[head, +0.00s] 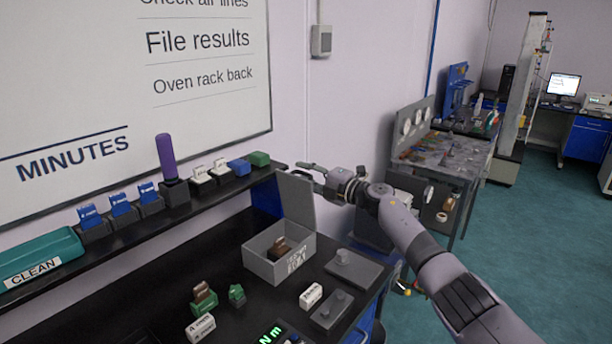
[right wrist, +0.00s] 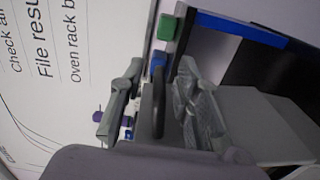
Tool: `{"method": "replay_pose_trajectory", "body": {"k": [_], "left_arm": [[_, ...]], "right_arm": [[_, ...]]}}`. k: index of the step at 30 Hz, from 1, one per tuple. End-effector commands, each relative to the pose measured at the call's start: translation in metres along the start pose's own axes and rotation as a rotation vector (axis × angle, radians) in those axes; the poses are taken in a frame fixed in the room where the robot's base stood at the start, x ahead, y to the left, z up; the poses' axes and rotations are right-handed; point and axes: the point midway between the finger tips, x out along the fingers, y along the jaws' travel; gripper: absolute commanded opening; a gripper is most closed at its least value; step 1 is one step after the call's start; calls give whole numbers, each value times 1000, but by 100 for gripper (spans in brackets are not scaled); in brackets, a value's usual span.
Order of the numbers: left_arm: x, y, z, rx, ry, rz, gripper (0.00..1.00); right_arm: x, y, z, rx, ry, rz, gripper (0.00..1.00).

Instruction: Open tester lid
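A grey open-topped box (head: 262,266), which I take as the tester, stands on the black bench with a partly unreadable label on its front. Its grey lid (head: 296,208) stands upright at the back right of the box. A brown block shows inside. My right gripper (head: 312,176) is at the lid's top edge in the head view. In the right wrist view, my right gripper's fingers (right wrist: 160,108) are apart, with a dark bar-like part (right wrist: 158,92) between them and gaps visible beside it. Whether they touch the lid is unclear. My left gripper is not in view.
Two flat grey plates with knobs (head: 353,268) lie right of the box. Small labelled blocks (head: 201,327) and a green display (head: 270,335) are in front. A shelf behind holds a purple-handled tool (head: 166,157), coloured blocks and a teal CLEAN tray (head: 40,255).

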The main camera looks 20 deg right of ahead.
Motion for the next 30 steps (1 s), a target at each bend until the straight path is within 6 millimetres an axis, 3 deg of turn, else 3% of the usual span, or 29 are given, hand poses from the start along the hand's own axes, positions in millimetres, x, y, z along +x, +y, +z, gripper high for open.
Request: {"method": "replay_pose_trajectory", "body": {"k": [5,11,24,30], "left_arm": [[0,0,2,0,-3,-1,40],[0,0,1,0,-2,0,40],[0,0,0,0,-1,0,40],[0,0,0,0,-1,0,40]], "right_arm": [[-4,0,0,-2,0,1,30],[-25,-1,1,-3,0,-1,30],[-98,-1,0,-2,-1,-3,30],[-118,-1,0,0,0,-1,30]]}}
